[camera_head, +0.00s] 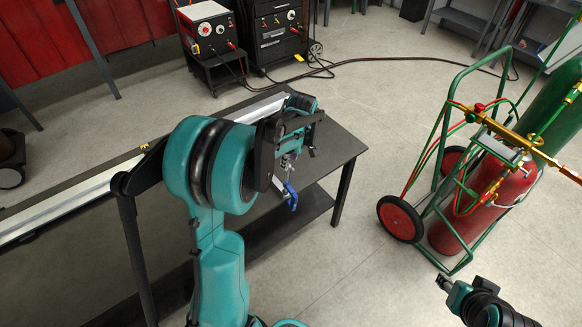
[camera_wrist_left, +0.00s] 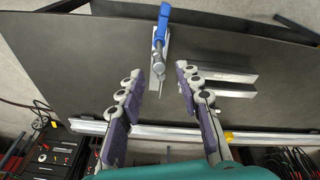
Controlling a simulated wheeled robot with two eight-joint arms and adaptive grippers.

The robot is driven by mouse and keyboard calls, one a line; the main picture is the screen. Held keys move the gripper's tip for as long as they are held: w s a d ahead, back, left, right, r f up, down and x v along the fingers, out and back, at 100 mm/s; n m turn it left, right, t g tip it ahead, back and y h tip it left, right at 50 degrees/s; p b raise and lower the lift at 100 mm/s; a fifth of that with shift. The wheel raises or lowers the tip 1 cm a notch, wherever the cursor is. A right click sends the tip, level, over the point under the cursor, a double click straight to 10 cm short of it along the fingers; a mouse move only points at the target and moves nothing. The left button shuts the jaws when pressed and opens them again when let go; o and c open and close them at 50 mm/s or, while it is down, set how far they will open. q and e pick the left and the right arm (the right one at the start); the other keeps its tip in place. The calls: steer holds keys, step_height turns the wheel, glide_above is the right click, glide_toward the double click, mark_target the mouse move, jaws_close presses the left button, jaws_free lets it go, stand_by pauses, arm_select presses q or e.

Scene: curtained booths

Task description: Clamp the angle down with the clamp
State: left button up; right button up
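The clamp (camera_wrist_left: 160,45), with a blue handle and metal body, is at the table edge; in the head view its blue handle (camera_head: 291,195) hangs at the near edge. A short silver angle-shaped piece (camera_wrist_left: 225,77) lies on the table right of the clamp in the wrist view. My left gripper (camera_wrist_left: 158,92) is open, its two purple-padded fingers spread either side of the clamp's lower end, with nothing visibly gripped. In the head view my left gripper (camera_head: 302,125) is largely hidden by its own arm. My right gripper (camera_head: 445,284) is low at right, away from the table, partly seen.
A long silver rail (camera_head: 70,207) lies along the dark table (camera_head: 335,150); a small yellow item (camera_wrist_left: 229,136) sits by it. A gas-cylinder cart (camera_head: 400,218) stands right, on open floor. Welding machines (camera_head: 208,30) and a black cabinet (camera_head: 277,35) stand behind.

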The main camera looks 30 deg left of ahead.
arm_select(q)
steer(key=shift+b+x, duration=1.15)
steer(key=shift+x, duration=0.45)
jaws_close()
steer(key=m, duration=0.7)
steer(key=shift+m, duration=0.3)
steer(key=m, duration=0.4)
